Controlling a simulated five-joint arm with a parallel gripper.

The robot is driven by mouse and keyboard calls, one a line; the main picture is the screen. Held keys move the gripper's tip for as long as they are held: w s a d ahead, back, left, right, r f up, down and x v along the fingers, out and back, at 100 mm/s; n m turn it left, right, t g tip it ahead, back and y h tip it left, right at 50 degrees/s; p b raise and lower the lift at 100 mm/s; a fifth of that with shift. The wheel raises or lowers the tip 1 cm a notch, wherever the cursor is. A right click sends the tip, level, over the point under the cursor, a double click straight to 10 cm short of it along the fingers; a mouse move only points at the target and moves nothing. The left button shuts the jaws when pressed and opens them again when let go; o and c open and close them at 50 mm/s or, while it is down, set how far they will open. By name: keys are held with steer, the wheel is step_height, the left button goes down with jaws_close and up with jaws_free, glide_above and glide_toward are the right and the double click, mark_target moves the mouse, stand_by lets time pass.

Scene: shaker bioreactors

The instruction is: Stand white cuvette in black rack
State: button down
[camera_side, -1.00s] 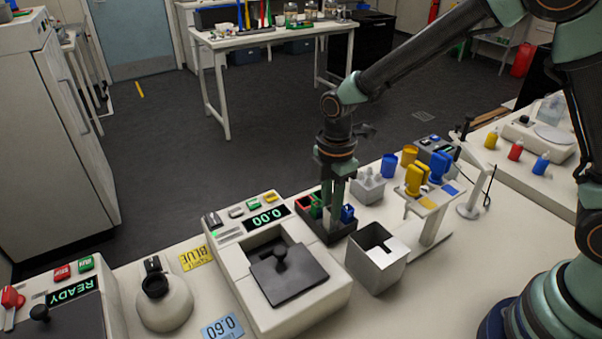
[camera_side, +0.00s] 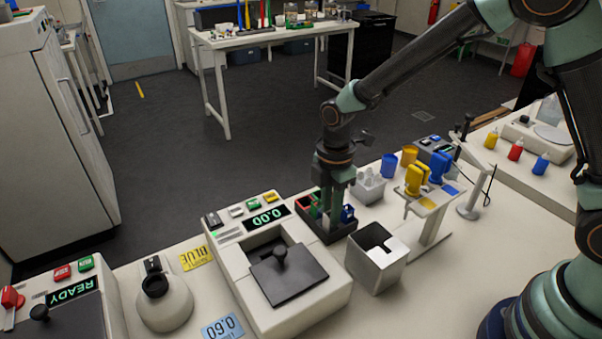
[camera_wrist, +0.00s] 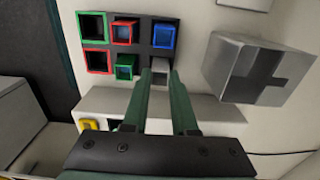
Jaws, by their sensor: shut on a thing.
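The black rack (camera_side: 335,236) stands right of the spectrometer-like machine. In the wrist view the black rack (camera_wrist: 129,58) has two rows of square compartments. My gripper (camera_side: 326,222) points down into the rack area. In the wrist view my gripper (camera_wrist: 159,76) is shut on the white cuvette (camera_wrist: 159,67), at the rack's near-right compartment. The cuvette is mostly hidden by the fingers, so I cannot tell how deep it sits. A red cuvette (camera_wrist: 124,33), a blue cuvette (camera_wrist: 163,37) and a green cuvette (camera_wrist: 125,68) stand in other compartments.
A grey open-topped box (camera_side: 376,258) stands close on the rack's right. The white machine (camera_side: 280,265) with a dark lid and a 0.00 display is on its left. A stand with yellow and blue items (camera_side: 430,190) is farther right. Bare bench lies in front.

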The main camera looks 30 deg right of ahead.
steer(key=shift+f, duration=0.25)
steer(key=c, duration=0.6)
jaws_free()
steer(key=shift+r, duration=0.1)
step_height(320, 180, up, 7)
steer(key=shift+f, duration=0.1)
stand_by(0.5)
